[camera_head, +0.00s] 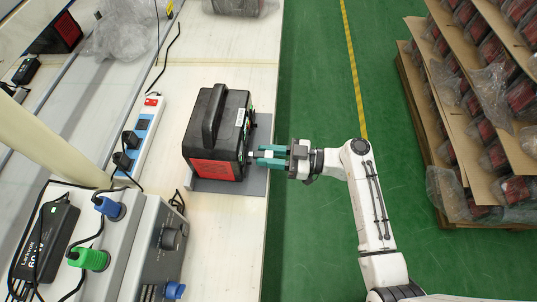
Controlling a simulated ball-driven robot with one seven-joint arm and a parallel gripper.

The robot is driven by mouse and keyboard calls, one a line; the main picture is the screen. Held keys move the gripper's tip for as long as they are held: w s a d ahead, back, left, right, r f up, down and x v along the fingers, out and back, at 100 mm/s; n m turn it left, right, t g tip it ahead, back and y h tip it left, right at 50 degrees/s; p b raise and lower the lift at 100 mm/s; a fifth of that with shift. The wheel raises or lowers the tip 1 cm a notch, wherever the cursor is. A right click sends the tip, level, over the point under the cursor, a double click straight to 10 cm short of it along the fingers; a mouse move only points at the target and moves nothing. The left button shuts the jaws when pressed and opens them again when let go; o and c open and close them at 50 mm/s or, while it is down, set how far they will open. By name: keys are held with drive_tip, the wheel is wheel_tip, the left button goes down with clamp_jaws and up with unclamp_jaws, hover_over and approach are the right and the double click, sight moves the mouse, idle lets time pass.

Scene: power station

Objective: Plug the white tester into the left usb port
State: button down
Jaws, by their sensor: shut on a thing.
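The power station (211,135) is a black box with red lower panels and a carry handle on top. It stands upright on a grey mat (257,185) at the right edge of the workbench, its port side facing right. My gripper (258,157) has teal fingers and reaches in from the right, its tips very close to that port side. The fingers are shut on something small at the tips. The white tester itself is too small and too covered to make out. The left usb port cannot be told apart from here, nor whether anything touches it.
A power strip (150,128) with black plugs lies left of the station. A grey instrument (160,245) with blue and green connectors is at the lower left. Plastic-wrapped goods lie at the top. Cardboard racks (440,130) stand right, across clear green floor (310,80).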

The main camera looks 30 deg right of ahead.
drive_tip(key=shift+w+a, duration=0.2)
drive_tip(key=shift+a, duration=0.05)
idle(0.4)
drive_tip(key=shift+w+a+b, duration=0.15)
drive_tip(key=shift+b, duration=0.2)
